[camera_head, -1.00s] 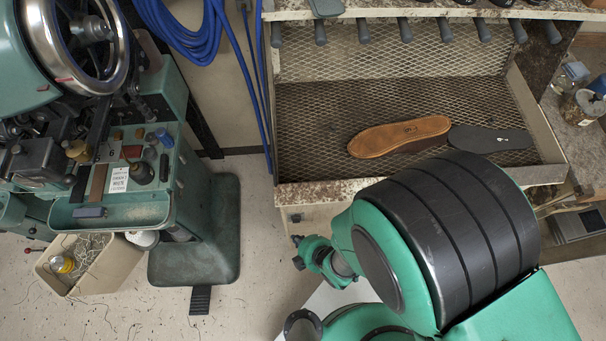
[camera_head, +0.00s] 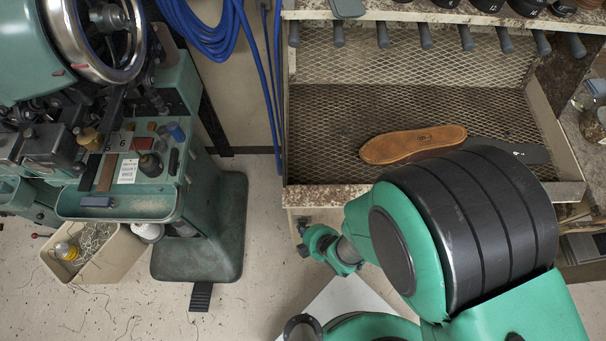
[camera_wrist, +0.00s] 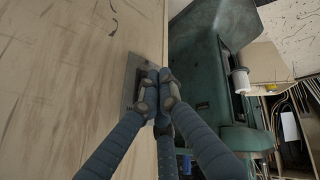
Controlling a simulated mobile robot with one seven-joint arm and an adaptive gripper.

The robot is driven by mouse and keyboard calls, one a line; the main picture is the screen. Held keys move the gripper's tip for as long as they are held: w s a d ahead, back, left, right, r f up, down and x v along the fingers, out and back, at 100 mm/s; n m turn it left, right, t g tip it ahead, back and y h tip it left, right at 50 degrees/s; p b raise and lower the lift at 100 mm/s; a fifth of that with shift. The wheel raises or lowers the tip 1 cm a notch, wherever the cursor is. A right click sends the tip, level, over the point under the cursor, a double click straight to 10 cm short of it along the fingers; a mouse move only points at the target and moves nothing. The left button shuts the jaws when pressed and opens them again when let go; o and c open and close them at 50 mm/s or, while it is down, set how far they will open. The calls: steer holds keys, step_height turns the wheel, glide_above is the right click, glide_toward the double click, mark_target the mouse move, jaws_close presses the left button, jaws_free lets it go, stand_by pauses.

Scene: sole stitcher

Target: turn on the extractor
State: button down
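My gripper (camera_wrist: 158,76) shows in the wrist view with its blue-grey fingers drawn together and nothing visible between them. The fingertips are beside a small grey metal plate (camera_wrist: 131,80) on a pale wooden panel (camera_wrist: 70,60). They overlap the plate's right side in the picture; I cannot tell whether they touch it. Any switch on the plate is hidden or too small to make out. No part is clearly identifiable as the extractor. In the head view, my green and black arm covers the lower right, and my gripper cannot be seen.
In the head view, a green stitching machine (camera_head: 205,85) stands at left with a bin (camera_head: 108,255) below. A mesh-floored bench (camera_head: 325,130) holds a brown sole (camera_head: 412,144) and a dark one. Blue hoses (camera_head: 215,35) hang between them. A green machine (camera_wrist: 205,75) is right of the panel.

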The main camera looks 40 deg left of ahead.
stand_by(0.4)
steer(key=shift+r+p, duration=0.65)
steer(key=shift+r, duration=0.05)
steer(key=s+d+r+p, duration=0.2)
steer(key=s+d+r, duration=0.2)
steer(key=d, duration=0.6)
steer(key=shift+s+r, duration=0.35)
steer(key=shift+r, duration=0.85)
steer(key=shift+a, duration=0.1)
